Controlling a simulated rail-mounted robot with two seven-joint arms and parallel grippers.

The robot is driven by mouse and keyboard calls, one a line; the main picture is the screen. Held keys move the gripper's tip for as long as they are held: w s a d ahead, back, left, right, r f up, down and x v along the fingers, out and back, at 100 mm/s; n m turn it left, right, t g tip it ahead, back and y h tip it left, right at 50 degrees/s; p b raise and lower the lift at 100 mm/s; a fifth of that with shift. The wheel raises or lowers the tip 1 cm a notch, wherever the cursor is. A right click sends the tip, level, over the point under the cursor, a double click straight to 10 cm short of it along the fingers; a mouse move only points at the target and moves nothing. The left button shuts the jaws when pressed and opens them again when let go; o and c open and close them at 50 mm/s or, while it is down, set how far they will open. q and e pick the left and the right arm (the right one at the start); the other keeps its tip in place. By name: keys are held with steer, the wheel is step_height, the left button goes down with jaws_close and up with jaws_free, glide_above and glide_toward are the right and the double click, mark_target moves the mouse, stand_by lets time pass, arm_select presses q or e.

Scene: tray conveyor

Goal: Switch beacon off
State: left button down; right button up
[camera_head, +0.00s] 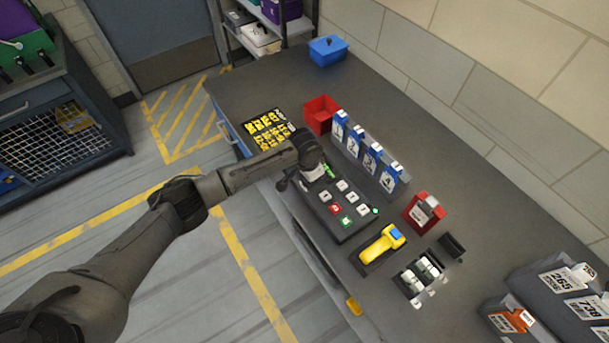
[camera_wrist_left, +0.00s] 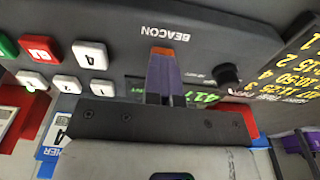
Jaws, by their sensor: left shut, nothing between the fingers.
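The dark control panel (camera_head: 338,232) lies on the bench with white, red and green buttons. In the left wrist view the panel (camera_wrist_left: 120,22) carries the printed word BEACON (camera_wrist_left: 165,34). A small orange part (camera_wrist_left: 162,51), likely the beacon switch, shows beside that word at my fingertips. My left gripper (camera_wrist_left: 163,62) is shut and empty, its tips over or against the orange part; I cannot tell if they touch. The fingers hide most of the orange part and some of a green-digit display (camera_wrist_left: 200,97). In the head view my left gripper (camera_head: 312,170) is over the panel's far end.
A black knob (camera_wrist_left: 228,75) stands beside the display. Around the panel are a yellow-lettered board (camera_head: 268,128), a red bin (camera_head: 320,114), blue numbered holders (camera_head: 370,158), a yellow scanner-like tool (camera_head: 382,245) and a red box (camera_head: 423,211). Bench space behind the holders is clear.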

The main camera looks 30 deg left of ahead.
arm_select(q)
steer(key=shift+f, duration=0.9)
arm_select(e)
steer(key=shift+s+a+f, duration=0.35)
steer(key=shift+s+f, duration=0.1)
steer(key=shift+w, duration=0.1)
arm_select(q)
steer(key=shift+w+r, duration=0.15)
steer(key=shift+r, duration=0.1)
steer(key=r+p, duration=0.2)
steer(key=p, duration=0.1)
steer(key=r+p, duration=0.1)
steer(key=r, duration=0.1)
steer(key=shift+w+d+p, duration=0.1)
steer(key=shift+d+p, duration=0.25)
steer(key=p, duration=0.1)
steer(key=r+p, duration=0.1)
steer(key=r, duration=0.1)
steer(key=shift+s+a+p, duration=0.25)
steer(key=shift+a+p, duration=0.1)
steer(key=shift+p, duration=0.05)
step_height(320, 180, up, 9)
steer(key=shift+s+a+r, duration=0.15)
steer(key=shift+s+a, duration=0.05)
steer(key=shift+s, duration=0.15)
arm_select(e)
step_height(320, 180, up, 8)
steer(key=shift+w+d, duration=0.3)
steer(key=shift+w, duration=0.15)
